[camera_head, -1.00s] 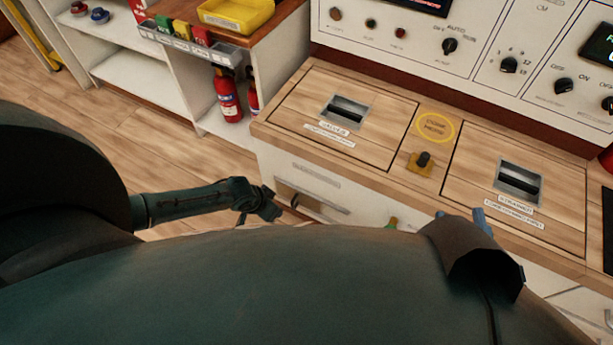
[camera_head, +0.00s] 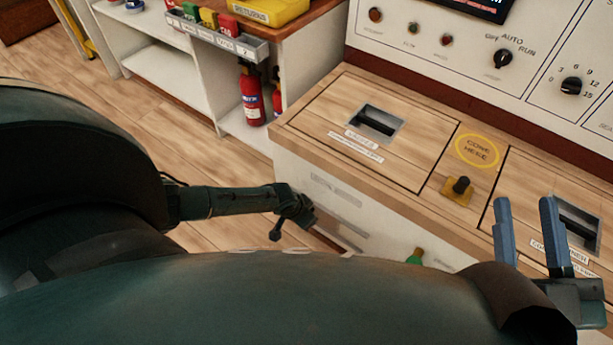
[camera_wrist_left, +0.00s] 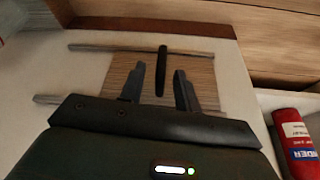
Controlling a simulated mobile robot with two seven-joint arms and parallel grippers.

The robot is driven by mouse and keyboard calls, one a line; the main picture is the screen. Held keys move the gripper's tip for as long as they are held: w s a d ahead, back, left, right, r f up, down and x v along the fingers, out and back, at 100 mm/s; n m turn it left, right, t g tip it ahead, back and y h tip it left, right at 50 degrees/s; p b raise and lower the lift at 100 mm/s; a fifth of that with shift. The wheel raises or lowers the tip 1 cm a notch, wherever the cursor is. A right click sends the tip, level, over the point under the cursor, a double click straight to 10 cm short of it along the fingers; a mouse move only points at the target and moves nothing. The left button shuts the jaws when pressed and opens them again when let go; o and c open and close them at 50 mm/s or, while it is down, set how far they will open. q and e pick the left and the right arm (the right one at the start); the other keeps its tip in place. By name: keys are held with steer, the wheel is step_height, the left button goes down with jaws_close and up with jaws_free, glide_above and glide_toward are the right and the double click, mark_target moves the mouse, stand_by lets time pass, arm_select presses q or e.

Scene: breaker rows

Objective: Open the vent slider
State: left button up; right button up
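In the left wrist view, a wood-coloured panel (camera_wrist_left: 205,75) sits between two grey rails on a white surface and carries an upright black handle (camera_wrist_left: 162,62). This looks like the vent slider. My left gripper (camera_wrist_left: 158,84) is open, its dark fingers on either side of the handle's lower end as seen here; I cannot tell whether they touch it. In the head view, the end of my left arm (camera_head: 292,207) is beside the white cabinet front, its fingers not clear. My right gripper (camera_head: 528,215) is open and empty, its two blue fingers pointing up near the counter's right part.
The wooden counter (camera_head: 300,125) has a recessed black handle (camera_head: 376,122), a yellow circle mark (camera_head: 478,151) and a black knob (camera_head: 461,186). A red fire extinguisher (camera_head: 251,95) stands left of it. A red cylinder (camera_wrist_left: 300,140) is right of my left gripper.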

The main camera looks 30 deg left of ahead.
arm_select(q)
steer(key=shift+w+f, duration=0.25)
steer(key=shift+f, duration=0.3)
arm_select(e)
steer(key=shift+w+d+r+n+t+y, duration=0.15)
steer(key=shift+r+n+t+y, duration=0.25)
steer(key=shift+r, duration=0.35)
arm_select(q)
steer(key=shift+c, duration=0.3)
jaws_close()
